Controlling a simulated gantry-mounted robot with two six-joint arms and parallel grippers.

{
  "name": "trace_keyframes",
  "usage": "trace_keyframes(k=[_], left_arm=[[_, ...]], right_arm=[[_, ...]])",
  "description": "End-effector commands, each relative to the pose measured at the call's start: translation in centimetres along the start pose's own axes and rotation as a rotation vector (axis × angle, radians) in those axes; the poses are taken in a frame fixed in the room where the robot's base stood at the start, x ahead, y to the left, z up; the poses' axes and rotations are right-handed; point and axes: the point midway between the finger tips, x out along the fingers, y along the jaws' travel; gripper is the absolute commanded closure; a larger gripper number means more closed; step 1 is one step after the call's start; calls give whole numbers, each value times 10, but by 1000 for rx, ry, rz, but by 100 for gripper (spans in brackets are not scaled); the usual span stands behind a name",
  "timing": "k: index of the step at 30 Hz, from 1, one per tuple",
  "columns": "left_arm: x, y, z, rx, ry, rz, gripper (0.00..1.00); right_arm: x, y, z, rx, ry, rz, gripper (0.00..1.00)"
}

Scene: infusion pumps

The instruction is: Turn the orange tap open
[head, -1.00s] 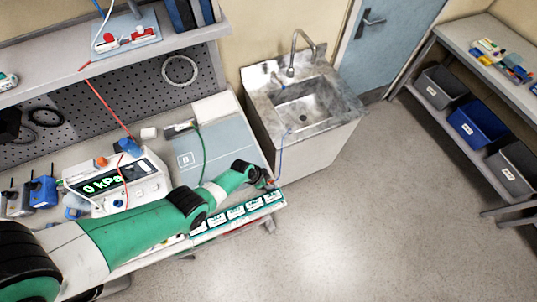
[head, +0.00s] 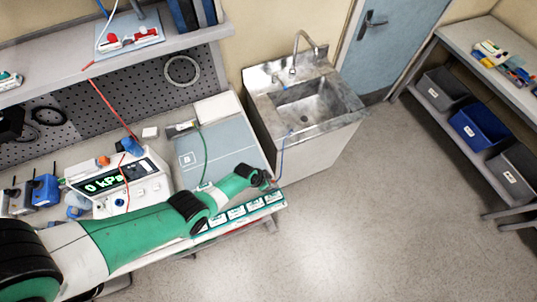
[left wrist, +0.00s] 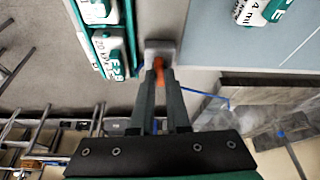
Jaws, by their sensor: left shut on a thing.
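In the left wrist view, the orange tap (left wrist: 158,65) shows between the fingertips of my left gripper (left wrist: 160,77). It sits in front of a small pale grey block (left wrist: 160,47) at the edge of the bench. The fingers are closed on the tap and partly cover it, so its exact angle is hard to tell. In the head view, my left gripper (head: 268,183) is at the front right corner of the bench, where it is too small to make out the tap. My right gripper is not in view.
A blue tube (head: 282,158) runs from the tap area up to the steel sink (head: 308,102). A pump reading 0 kPa (head: 118,182) stands on the bench. Labelled green-and-white packs (head: 237,213) line the bench's front edge. The floor to the right is clear.

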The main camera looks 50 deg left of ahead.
Motion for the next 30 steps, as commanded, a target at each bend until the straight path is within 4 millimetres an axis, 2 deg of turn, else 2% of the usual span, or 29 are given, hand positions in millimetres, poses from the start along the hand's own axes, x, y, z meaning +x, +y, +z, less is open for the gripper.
trace_keyframes(k=[18, 30], left_arm=[[3, 5, -1, -474, 1, -200, 100], [2, 6, -1, -661, 0, -274, 100]], right_arm=[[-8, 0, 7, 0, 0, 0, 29], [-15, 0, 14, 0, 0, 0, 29]])
